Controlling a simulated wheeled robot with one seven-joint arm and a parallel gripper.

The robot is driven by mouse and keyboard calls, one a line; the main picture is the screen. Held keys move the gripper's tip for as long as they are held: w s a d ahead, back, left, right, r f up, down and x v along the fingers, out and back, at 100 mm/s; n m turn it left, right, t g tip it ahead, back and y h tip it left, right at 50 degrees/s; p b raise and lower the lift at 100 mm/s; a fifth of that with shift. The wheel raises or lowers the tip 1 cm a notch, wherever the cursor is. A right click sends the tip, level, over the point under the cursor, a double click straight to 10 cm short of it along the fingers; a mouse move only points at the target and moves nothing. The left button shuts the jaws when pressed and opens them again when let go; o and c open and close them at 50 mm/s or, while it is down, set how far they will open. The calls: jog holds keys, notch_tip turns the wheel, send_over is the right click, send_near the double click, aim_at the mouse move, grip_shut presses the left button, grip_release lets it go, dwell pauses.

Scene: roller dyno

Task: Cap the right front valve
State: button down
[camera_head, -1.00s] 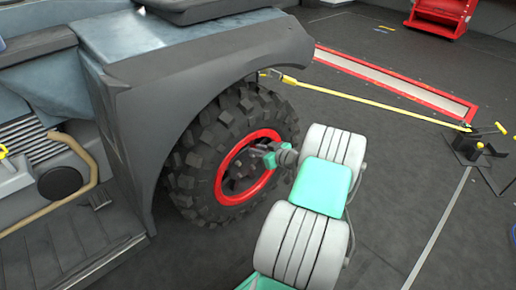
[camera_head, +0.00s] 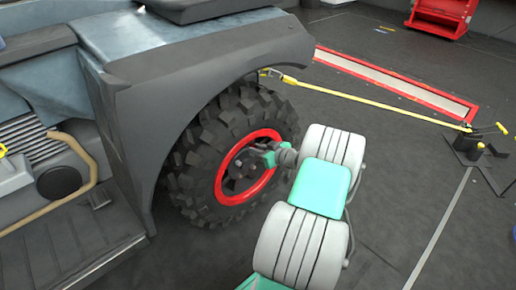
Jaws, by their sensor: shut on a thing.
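The front wheel in view has a chunky black tire (camera_head: 193,158) and a red rim (camera_head: 224,188), under the dark fender of the vehicle. My gripper (camera_head: 258,148) is at the upper right part of the rim, in front of the wheel. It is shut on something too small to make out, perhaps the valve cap. The valve itself cannot be made out; the gripper and wrist cover that part of the rim.
The fender (camera_head: 190,75) arches close above the wheel. A yellow strap (camera_head: 380,103) runs from near the wheel to a floor anchor (camera_head: 477,148) at the right. A red-framed floor strip (camera_head: 400,83) lies behind it. Open grey floor lies at the right.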

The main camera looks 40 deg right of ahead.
jog(key=shift+w, duration=0.65)
jog(key=c, duration=1.3)
grip_release()
jog(key=shift+o, duration=0.2)
jog(key=p+v, duration=0.2)
jog(key=v, duration=0.5)
jog(key=shift+s+r, duration=0.25)
jog(key=shift+s, duration=0.1)
